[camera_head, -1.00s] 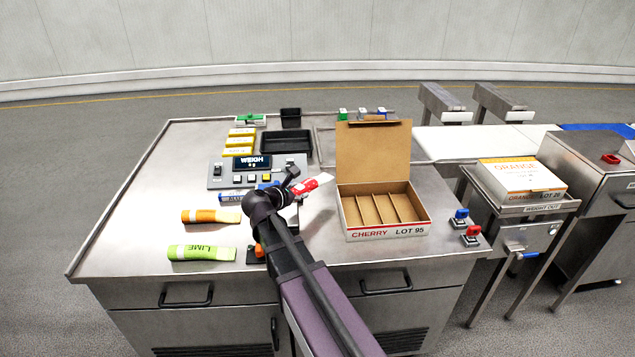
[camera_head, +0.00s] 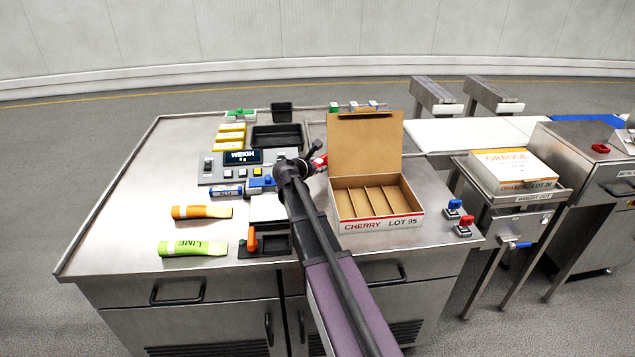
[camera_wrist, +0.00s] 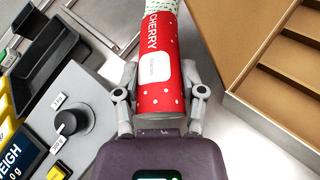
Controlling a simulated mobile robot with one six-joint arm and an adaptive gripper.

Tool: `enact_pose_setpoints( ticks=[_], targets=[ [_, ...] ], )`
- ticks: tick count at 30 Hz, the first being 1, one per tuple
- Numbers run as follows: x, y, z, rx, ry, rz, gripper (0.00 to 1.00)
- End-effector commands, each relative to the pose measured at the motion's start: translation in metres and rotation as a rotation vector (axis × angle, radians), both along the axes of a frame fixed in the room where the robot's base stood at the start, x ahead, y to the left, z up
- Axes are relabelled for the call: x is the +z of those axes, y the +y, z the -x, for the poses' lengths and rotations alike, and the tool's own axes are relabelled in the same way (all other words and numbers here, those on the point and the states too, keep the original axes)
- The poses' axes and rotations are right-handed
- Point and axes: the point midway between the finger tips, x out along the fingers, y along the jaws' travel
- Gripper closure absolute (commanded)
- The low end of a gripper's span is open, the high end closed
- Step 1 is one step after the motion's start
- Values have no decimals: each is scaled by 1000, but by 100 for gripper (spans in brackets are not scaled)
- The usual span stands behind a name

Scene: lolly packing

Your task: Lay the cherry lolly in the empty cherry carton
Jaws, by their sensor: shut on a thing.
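The red cherry lolly (camera_wrist: 155,65), with a white label and dots, is held between the fingers of my gripper (camera_wrist: 160,92) in the wrist view. In the head view my arm hides most of it; a bit of red lolly (camera_head: 319,163) shows just past the gripper (camera_head: 311,158). The open cherry carton (camera_head: 378,226), marked CHERRY LOT 95, stands to the right of the gripper with its lid up. Its several slots are empty. In the wrist view the cardboard carton (camera_wrist: 270,95) is at the right, apart from the lolly.
The weigh panel (camera_head: 220,172) is left of the gripper. A lime lolly (camera_head: 193,247) and an orange lolly (camera_head: 202,212) lie at the left front. Red and blue buttons (camera_head: 460,218) sit right of the carton. A black tray (camera_head: 262,144) lies behind the panel.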

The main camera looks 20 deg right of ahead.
Motion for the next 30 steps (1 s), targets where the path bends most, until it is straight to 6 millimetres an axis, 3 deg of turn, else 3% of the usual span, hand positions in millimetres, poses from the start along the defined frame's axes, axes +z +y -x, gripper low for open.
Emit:
enact_pose_setpoints(
  ticks=[4, 21, 30],
  targets=[
    [-16, 1, 0, 0, 0, 0, 100],
    [-20, 2, 0, 1, 0, 0, 100],
    [-39, 2, 0, 2, -1, 0, 100]
  ],
)
